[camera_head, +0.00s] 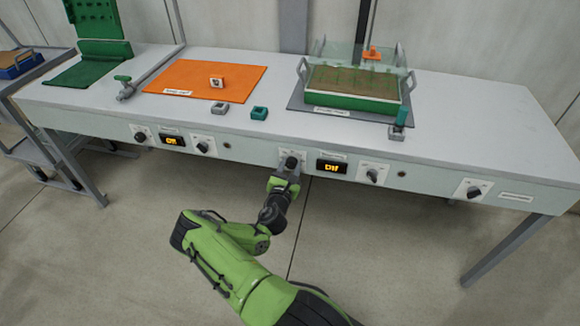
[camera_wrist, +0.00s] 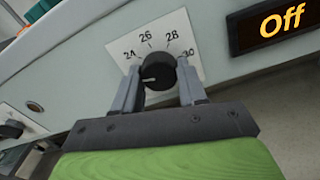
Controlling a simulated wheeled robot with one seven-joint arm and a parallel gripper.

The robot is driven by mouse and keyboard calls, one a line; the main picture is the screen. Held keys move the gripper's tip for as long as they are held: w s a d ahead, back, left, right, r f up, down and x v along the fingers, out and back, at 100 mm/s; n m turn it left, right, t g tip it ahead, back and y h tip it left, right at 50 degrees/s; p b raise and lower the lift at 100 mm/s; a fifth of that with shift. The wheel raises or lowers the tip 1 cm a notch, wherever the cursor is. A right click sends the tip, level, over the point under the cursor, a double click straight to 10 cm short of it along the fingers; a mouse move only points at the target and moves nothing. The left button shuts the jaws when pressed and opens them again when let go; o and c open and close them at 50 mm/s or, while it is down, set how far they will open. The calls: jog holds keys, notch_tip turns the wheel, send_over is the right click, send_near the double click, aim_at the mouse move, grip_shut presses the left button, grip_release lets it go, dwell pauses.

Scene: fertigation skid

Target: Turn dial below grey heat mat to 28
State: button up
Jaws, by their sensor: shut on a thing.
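The grey heat mat (camera_head: 292,98) lies on the bench top at right, under a green-sided tray. Below it on the front panel is a black dial (camera_wrist: 158,68) on a white plate (camera_wrist: 183,25) marked 24, 26, 28 and 30. Its white pointer line points left and slightly down, short of the 24 mark. My gripper (camera_wrist: 158,78) is shut on this dial, one grey finger on each side. In the head view my gripper (camera_head: 287,172) reaches the panel from below and partly hides the dial.
A display (camera_head: 331,166) right of the dial reads Off; it also shows in the wrist view (camera_wrist: 268,27). Other knobs (camera_head: 372,175) (camera_head: 203,147) sit along the panel. An orange mat (camera_head: 220,76) lies at left on the bench. The floor in front is clear.

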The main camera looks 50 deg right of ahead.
jog(key=m+p, duration=0.1)
jog(key=m, duration=0.5)
jog(key=m+p, duration=0.1)
jog(key=m, duration=0.4)
jog(key=shift+m+p, duration=0.3)
jog(key=shift+m, duration=0.1)
jog(key=m+p, duration=0.1)
jog(key=m, duration=0.5)
jog(key=shift+r+p, duration=0.1)
jog(key=shift+p, duration=0.25)
jog(key=m+p, duration=0.2)
jog(key=m, duration=0.4)
jog(key=shift+m, duration=0.3)
jog(key=o, duration=1.1)
jog(key=shift+c, duration=0.2)
